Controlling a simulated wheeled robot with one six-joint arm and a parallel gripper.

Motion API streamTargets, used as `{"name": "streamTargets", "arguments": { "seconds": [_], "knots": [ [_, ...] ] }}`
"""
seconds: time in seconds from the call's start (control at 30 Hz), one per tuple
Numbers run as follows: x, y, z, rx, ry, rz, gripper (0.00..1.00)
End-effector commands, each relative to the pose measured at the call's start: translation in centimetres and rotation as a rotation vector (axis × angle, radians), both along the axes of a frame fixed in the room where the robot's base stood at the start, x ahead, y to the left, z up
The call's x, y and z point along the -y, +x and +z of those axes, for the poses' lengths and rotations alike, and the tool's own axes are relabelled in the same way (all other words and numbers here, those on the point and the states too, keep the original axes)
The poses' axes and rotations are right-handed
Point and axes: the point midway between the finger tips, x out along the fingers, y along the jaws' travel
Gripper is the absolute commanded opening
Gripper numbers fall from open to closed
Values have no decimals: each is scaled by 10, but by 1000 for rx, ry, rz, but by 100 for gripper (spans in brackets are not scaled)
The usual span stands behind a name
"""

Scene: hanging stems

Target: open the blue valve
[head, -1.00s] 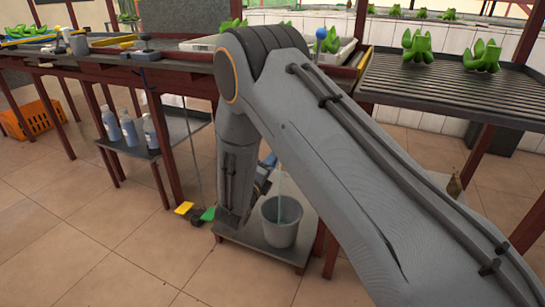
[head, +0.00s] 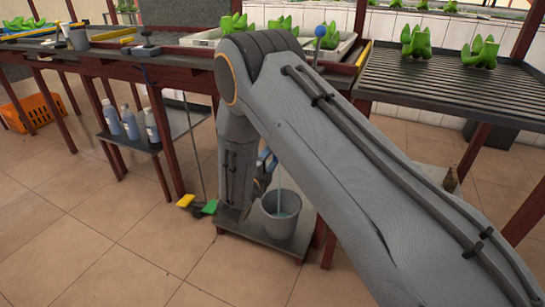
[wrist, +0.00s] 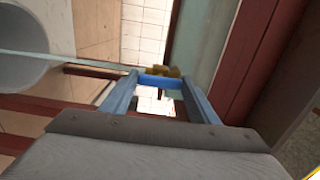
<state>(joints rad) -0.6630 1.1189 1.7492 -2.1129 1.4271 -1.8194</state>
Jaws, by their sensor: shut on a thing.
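The blue valve handle (wrist: 160,82) lies between the two fingers of my gripper (wrist: 158,92) in the wrist view, with the brass valve body (wrist: 162,71) just beyond it. My gripper is shut on the handle. In the head view my gripper (head: 265,172) is low beside the grey bucket, mostly hidden behind my arm, and the valve cannot be made out clearly. A pale, see-through streak like running water (head: 280,180) goes down into the bucket (head: 281,222). In the wrist view the streak (wrist: 60,62) runs from near the valve toward the bucket (wrist: 30,45).
The bucket stands on a low shelf (head: 255,243) under the bench, between dark red legs. A yellow pedal (head: 186,200) and a green pedal (head: 210,207) are left of my gripper. Bottles (head: 131,124) stand on a side shelf. The tiled floor in front is open.

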Motion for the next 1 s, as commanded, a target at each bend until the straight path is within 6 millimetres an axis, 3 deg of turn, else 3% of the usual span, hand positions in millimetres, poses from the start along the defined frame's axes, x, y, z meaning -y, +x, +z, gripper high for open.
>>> {"name": "streamTargets", "arguments": {
  "seconds": [0.1,0.13,0.23,0.63,1.0],
  "knots": [
    [0,0,-1,-2,-2,0,32],
    [0,0,-1,-2,-2,0,56],
    [0,0,-1,-2,-2,1,73],
    [-4,-7,0,-1,-1,3,73],
    [-23,-60,0,-2,-2,3,73]
  ]
}}
